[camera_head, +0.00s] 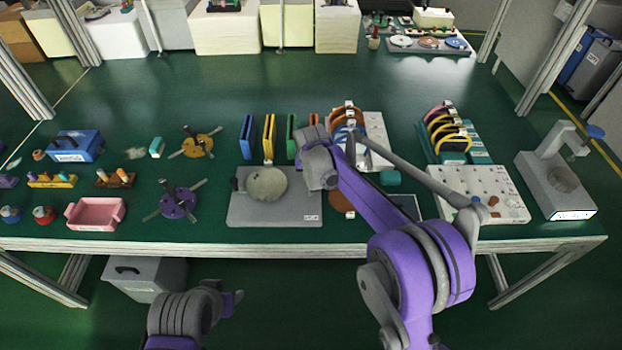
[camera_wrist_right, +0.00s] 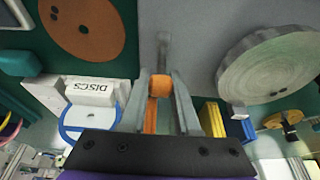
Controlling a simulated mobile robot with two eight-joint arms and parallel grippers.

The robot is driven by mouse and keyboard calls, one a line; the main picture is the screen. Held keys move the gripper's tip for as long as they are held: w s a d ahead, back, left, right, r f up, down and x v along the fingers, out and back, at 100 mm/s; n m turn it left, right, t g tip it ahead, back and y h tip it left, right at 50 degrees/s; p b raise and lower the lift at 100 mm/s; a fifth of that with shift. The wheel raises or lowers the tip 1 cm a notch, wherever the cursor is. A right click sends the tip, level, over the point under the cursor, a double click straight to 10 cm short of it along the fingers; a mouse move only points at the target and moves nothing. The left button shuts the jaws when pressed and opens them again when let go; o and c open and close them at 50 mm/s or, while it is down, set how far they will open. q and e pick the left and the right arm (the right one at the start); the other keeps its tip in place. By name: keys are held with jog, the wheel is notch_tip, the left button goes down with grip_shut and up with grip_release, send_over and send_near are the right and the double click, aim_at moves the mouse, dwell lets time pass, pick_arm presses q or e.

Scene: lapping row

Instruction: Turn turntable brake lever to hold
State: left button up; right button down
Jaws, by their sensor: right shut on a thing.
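The turntable is a round pale disc (camera_head: 267,183) on a grey base (camera_head: 270,213) in the middle of the bench. In the right wrist view the disc (camera_wrist_right: 272,72) is at the upper right, above the grey base (camera_wrist_right: 205,30). My right gripper (camera_wrist_right: 160,88) is shut on the brake lever (camera_wrist_right: 163,50), a grey shaft with an orange grip between the fingers. In the head view my right arm hides the lever and the fingertips. My left gripper (camera_head: 236,299) hangs low in front of the bench, away from everything; its finger opening is unclear.
A white block marked DISCS (camera_wrist_right: 93,91) and a brown disc (camera_wrist_right: 82,28) are left of my right gripper in the wrist view. Coloured upright plates (camera_head: 269,137) stand behind the turntable. A purple fixture (camera_head: 178,201) stands left of it. Some green bench surface between them is bare.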

jog(key=s+t+b, duration=0.1)
jog(key=t, duration=0.1)
jog(key=s+t+b, duration=0.1)
jog(key=t+b, duration=0.1)
jog(key=shift+s+r+t, duration=0.1)
jog(key=shift+s+t, duration=0.15)
jog(key=shift+t, duration=0.05)
jog(key=t, duration=0.1)
jog(key=s+t+b, duration=0.1)
jog(key=t, duration=0.1)
jog(key=shift+s, duration=0.3)
jog(key=shift+s+f+b, duration=0.25)
jog(key=shift+s+b, duration=0.1)
jog(key=shift+s, duration=0.15)
jog(key=shift+s+f, duration=0.1)
jog(key=c, duration=0.6)
grip_release()
jog(key=shift+c, duration=0.2)
jog(key=p+v, duration=0.1)
jog(key=v, duration=1)
